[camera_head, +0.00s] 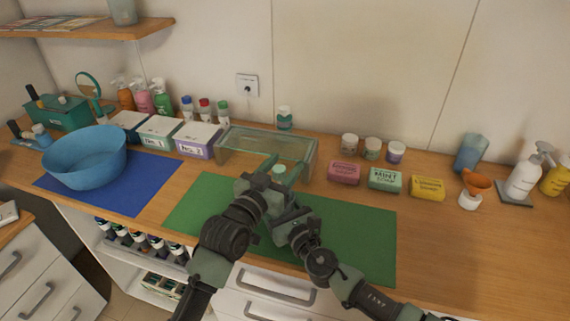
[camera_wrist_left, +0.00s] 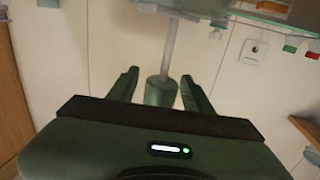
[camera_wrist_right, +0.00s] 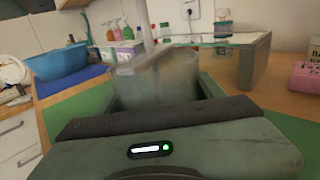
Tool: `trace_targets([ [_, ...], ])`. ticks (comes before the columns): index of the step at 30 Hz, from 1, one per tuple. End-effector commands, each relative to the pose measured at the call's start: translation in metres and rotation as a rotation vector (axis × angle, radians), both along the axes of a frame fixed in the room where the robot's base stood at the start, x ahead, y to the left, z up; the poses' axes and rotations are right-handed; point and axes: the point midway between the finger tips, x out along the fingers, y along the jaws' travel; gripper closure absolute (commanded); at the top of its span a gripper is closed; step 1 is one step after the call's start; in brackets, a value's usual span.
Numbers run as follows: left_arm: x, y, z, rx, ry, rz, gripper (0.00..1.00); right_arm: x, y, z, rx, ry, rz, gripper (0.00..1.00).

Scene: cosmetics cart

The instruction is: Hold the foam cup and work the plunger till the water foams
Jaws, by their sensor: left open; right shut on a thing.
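The foam cup (camera_wrist_right: 158,80) is a translucent grey vessel. In the right wrist view it stands between the fingers of my right gripper (camera_wrist_right: 160,92), which is shut on it. A thin pale plunger rod (camera_wrist_right: 148,25) rises from it. The plunger's green knob (camera_wrist_left: 160,90) shows in the left wrist view between the spread fingers of my left gripper (camera_wrist_left: 160,88). The left gripper is open around the knob, with gaps on both sides. In the head view the left gripper (camera_head: 281,168) is above the green mat (camera_head: 350,228), and the arms hide the cup. Water or foam cannot be made out.
A translucent greenish stand (camera_head: 308,155) is just behind the grippers. A blue basin (camera_head: 85,160) on a blue mat (camera_head: 120,197) and labelled boxes (camera_head: 160,131) are at left. The green mat's right part is clear.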

Motion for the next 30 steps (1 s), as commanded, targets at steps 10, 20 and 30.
trace_targets([
  [10,0.0059,-0.0038,0.0002,0.0,0.0,-0.001,0.5,0.0001,-0.0002,-0.0001,0.0,0.0,0.0,0.86],
  [20,0.0058,-0.0034,0.0,0.0,0.0,0.0,1.0,0.0,-0.0001,-0.0001,0.0,0.0,0.0,0.86],
  [30,0.0057,-0.0033,-0.0002,0.0,0.0,0.0,1.0,0.0,-0.0001,-0.0001,0.0,0.0,0.0,0.86],
])
